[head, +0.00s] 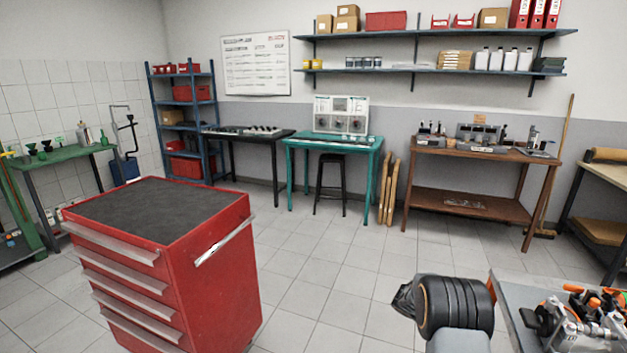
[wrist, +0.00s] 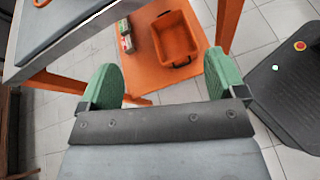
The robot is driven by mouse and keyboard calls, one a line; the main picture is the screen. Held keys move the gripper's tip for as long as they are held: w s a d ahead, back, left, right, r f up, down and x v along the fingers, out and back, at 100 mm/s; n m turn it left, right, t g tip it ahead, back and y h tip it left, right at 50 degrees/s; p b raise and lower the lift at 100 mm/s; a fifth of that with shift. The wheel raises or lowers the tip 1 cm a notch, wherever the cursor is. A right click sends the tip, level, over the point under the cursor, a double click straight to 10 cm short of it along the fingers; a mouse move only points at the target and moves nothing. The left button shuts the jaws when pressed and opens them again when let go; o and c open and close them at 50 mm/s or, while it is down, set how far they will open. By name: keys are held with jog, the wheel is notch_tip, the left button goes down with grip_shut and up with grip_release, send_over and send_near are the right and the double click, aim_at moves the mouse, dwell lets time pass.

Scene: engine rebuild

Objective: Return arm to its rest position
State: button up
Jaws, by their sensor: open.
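My gripper (wrist: 164,88) shows in the wrist view, with its two green-padded fingers wide apart and nothing between them. It points down past the edge of a grey-topped workbench with orange legs (wrist: 85,38). In the head view, part of my arm shows at the lower right, beside a grey bench top (head: 508,300). My fingertips cannot be made out there.
An orange bin (wrist: 172,42) and small boxes (wrist: 126,36) sit on the workbench's lower orange shelf. In the head view, a red tool cabinet (head: 215,300) stands at the left. Tools and parts (head: 580,318) crowd the near-right bench. The middle floor is clear.

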jog(key=s+a+r+m+t+y+p, duration=0.1)
jog(key=s+a+r+m+t+y, duration=0.4)
jog(key=s+a+r, duration=0.3)
jog(key=s+a+r+m+t+y+p, duration=0.2)
jog(key=s+a+r+m+t+y, duration=0.2)
jog(key=s+a+r, duration=0.5)
jog(key=a+r+m+y, duration=0.1)
jog(key=a+y, duration=0.1)
jog(key=a, duration=0.5)
jog(key=shift+a+r+t+y, duration=0.25)
jog(key=shift+r+t+y, duration=0.05)
jog(key=shift+t+y, duration=0.1)
jog(key=shift+s+a+r, duration=0.1)
jog(key=shift+r, duration=0.2)
jog(key=shift+c, duration=0.2)
